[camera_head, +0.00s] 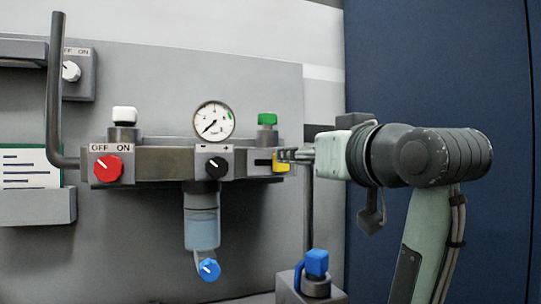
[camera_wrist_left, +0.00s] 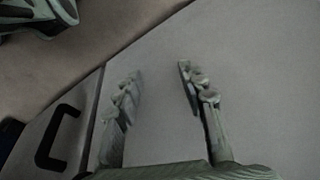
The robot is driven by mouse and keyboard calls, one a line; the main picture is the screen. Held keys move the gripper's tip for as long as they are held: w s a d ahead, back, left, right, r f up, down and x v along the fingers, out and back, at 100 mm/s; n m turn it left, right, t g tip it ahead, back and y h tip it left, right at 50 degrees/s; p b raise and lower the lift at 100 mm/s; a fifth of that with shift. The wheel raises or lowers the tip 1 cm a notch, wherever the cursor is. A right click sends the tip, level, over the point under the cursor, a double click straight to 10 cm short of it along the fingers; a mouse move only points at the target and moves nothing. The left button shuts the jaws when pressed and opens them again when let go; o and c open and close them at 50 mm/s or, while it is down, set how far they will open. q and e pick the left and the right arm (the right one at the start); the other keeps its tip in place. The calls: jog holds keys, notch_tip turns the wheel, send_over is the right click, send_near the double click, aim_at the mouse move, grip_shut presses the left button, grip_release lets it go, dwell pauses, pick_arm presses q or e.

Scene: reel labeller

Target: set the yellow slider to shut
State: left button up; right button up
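The yellow slider (camera_head: 279,167) is at the right end of the grey valve bar in the head view, beside a dark slot. My right gripper (camera_head: 284,155) comes in from the right, with its fingertips at the slider and covering part of it. I cannot tell whether the fingers touch or grip it, or how far apart they are. My left gripper shows only in the left wrist view (camera_wrist_left: 159,76). Its fingers are apart with nothing between them, away from the panel's controls.
A red OFF/ON knob (camera_head: 107,168), a black knob (camera_head: 217,167), a gauge (camera_head: 214,120) and a green knob (camera_head: 267,119) crowd the bar. Blue knobs (camera_head: 209,269) (camera_head: 316,263) sit lower. A bent grey pipe (camera_head: 54,95) stands at left. A dark blue surface (camera_head: 440,60) fills the right.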

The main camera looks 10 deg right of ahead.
aim_at(281, 163)
jog(key=w+a, duration=0.1)
jog(key=w, duration=0.6)
jog(key=shift+p, duration=0.35)
jog(key=shift+a, duration=0.1)
jog(key=shift+c, duration=1.2)
grip_shut()
pick_arm(q)
jog(key=shift+g, duration=0.3)
jog(key=shift+s+a+f, duration=0.1)
jog(key=shift+s+f, duration=1.4)
jog(key=shift+s, duration=0.05)
